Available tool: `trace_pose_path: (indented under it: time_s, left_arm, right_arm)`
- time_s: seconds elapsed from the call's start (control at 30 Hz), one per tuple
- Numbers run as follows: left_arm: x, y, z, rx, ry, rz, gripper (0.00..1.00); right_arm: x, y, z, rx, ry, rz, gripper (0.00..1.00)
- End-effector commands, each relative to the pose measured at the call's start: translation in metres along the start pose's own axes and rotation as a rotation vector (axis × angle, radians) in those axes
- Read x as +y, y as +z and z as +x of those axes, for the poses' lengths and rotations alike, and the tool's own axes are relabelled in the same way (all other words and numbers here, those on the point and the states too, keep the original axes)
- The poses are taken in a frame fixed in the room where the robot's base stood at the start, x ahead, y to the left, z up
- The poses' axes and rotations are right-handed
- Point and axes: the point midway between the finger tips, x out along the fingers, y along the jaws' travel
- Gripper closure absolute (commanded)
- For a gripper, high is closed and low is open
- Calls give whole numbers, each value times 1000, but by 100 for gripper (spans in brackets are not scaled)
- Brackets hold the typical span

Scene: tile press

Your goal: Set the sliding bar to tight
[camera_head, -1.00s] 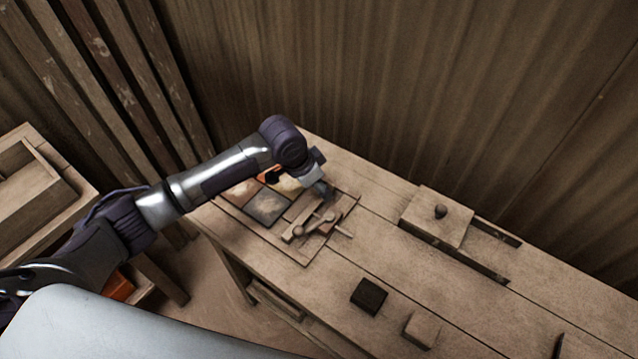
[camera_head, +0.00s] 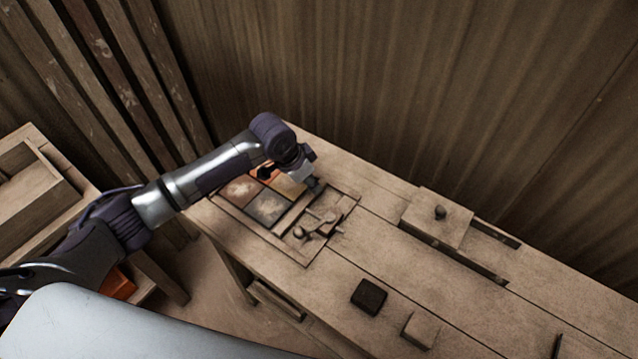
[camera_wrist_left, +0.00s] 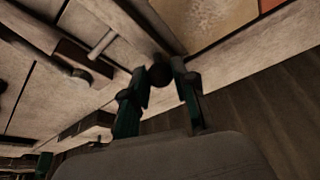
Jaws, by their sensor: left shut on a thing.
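The sliding bar (camera_head: 291,217) is a narrow wooden strip in a recessed frame on the bench, lying along the right side of the coloured tiles (camera_head: 266,208). My left gripper (camera_head: 313,184) is at the bar's far end. In the left wrist view, the fingers (camera_wrist_left: 160,82) are shut on a small dark round knob (camera_wrist_left: 160,73) at the end of the wooden strip (camera_wrist_left: 122,28). The fingers and arm hide part of the tiles and the bar's far end in the head view. My right gripper is not in view.
Wooden levers with round ends (camera_head: 318,226) lie right of the bar. A dark block (camera_head: 369,296) and a light block (camera_head: 421,330) stand near the front edge. A knobbed wooden plate (camera_head: 436,216) sits farther right. A wooden tray (camera_head: 40,205) is at left.

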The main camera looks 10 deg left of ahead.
Motion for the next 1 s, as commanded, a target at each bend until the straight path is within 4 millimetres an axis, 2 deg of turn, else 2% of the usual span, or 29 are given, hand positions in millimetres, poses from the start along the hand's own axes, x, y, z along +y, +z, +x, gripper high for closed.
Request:
trace_pose_path:
  time_s: [0.1,0.37,0.4,0.5,0.83,1.0]
  left_arm:
    - [-11,4,-3,0,-3,-2,100]
    - [-11,4,-3,2,-2,-2,100]
    - [-11,4,-3,2,-2,-1,66]
    - [-11,4,-2,1,-2,-1,49]
    - [-11,4,-4,1,-2,0,48]
    - [-11,3,-24,4,-2,1,48]
  right_arm:
    - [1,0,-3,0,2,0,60]
    - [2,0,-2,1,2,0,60]
    - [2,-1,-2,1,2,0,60]
    - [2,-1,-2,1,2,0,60]
    - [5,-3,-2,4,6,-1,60]
    - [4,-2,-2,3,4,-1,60]
